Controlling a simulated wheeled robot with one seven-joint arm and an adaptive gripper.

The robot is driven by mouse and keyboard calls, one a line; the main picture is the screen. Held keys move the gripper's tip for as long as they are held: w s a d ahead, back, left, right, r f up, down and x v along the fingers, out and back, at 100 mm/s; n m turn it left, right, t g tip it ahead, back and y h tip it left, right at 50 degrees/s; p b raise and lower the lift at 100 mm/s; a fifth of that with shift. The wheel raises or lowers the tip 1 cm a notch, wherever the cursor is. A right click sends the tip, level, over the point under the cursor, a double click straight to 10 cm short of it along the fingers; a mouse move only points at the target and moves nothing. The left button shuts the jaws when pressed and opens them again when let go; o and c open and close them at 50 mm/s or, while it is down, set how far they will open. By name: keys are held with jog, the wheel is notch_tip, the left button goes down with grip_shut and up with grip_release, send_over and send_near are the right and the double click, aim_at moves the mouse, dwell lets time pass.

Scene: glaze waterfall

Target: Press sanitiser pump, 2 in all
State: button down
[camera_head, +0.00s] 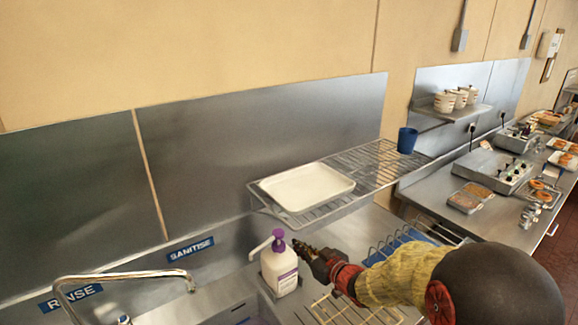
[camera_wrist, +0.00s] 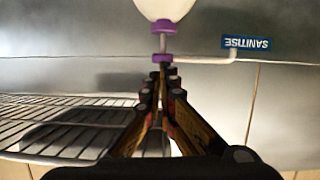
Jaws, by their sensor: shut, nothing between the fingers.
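The sanitiser bottle (camera_head: 280,272) is white with a purple pump head (camera_head: 278,235) and a pale spout pointing left. In the wrist view, which is upside down, the shut fingertips (camera_wrist: 160,76) lie close to the purple pump head (camera_wrist: 163,57), and the white bottle (camera_wrist: 165,6) is cut off at the top edge. I cannot tell whether the tips touch the pump.
A wire shelf (camera_head: 375,165) holding a white tray (camera_head: 302,187) and a blue cup (camera_head: 407,140) is above and behind my gripper. A tap (camera_head: 120,278) curves over the sink at left. Wire racks (camera_head: 395,243) stand at right, near my arm.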

jog(key=s+d+f+m+g+h, duration=0.35)
jog(key=s+d+f+h, duration=0.25)
jog(key=d+f, duration=0.45)
jog(key=s+d+r+g+h+b, duration=0.1)
jog(key=s+d+r+g+h, duration=0.15)
jog(key=s+d, duration=0.4)
jog(key=s+a+r+m+b, duration=0.1)
jog(key=s+r+b, duration=0.1)
jog(key=s, duration=0.6)
jog(key=s+a+r+m+b, duration=0.1)
jog(key=s+r+b, duration=0.2)
jog(key=s, duration=0.6)
jog(key=s+a+r+m+g+b, duration=0.1)
jog(key=s+r+b, duration=0.2)
jog(key=s, duration=0.6)
jog(key=shift+s+r+m+y, duration=0.25)
jog(key=shift+r+m+y, duration=0.1)
jog(key=shift+r, duration=0.45)
jog(key=shift+r, duration=0.1)
